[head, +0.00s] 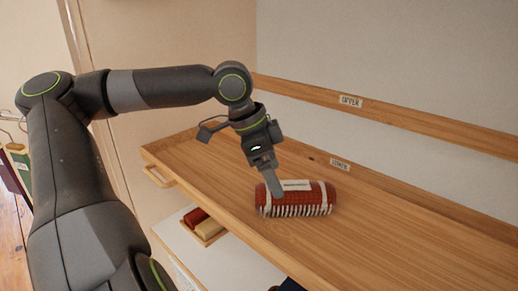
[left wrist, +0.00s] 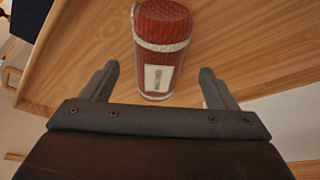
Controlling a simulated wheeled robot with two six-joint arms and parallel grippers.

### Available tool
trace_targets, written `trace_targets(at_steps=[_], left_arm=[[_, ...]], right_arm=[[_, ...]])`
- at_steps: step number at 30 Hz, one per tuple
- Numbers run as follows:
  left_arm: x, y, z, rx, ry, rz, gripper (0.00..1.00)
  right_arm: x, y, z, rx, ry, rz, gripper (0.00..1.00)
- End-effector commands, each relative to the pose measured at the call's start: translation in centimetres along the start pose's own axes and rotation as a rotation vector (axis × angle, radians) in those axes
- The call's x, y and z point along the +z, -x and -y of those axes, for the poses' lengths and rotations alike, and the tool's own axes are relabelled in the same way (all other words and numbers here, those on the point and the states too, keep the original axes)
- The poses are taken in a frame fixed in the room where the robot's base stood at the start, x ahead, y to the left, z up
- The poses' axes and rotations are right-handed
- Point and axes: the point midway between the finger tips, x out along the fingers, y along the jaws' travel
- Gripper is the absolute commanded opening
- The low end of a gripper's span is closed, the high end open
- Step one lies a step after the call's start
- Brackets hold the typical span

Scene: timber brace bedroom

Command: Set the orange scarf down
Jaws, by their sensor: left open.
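The orange scarf (head: 312,197) is a red-orange roll with pale bands, a white tag and a pale fringe along its front. It lies on its side on the wooden shelf board. In the left wrist view the scarf (left wrist: 163,25) shows end-on, its tag toward me. My left gripper (head: 274,182) is at the scarf's left part, pointing down, with one finger overlapping it in the head view. In the left wrist view its two fingers are spread wide, with clear gaps to the scarf's tagged end. My right gripper is in neither view.
The wooden board (head: 400,236) is bare to the right of the scarf. A rail with an "UPPER" label (head: 350,101) runs along the wall, above a "LOWER" label (head: 340,165). A wooden handle (head: 158,177) juts out left.

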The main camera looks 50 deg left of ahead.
Motion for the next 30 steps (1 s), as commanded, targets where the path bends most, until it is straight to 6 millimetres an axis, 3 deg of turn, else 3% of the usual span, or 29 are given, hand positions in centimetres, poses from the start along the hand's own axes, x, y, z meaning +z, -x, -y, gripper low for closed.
trace_targets(at_steps=[1,11,15,21,30], left_arm=[[0.3,-0.4,0.2,-0.005,0.001,0.001,0.81],[0.2,1.6,0.1,-0.005,0.0,-0.004,0.81],[-0.1,4.1,0.0,-0.003,0.0,-0.01,0.81],[0.0,6.4,0.0,0.0,-0.001,-0.006,0.81],[0.1,7.0,0.0,0.001,0.0,-0.004,0.81]], right_arm=[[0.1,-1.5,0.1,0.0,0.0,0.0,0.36],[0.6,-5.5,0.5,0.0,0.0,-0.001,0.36],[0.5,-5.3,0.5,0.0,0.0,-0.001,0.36],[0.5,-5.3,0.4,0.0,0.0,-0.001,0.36],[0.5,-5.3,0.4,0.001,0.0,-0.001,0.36]])
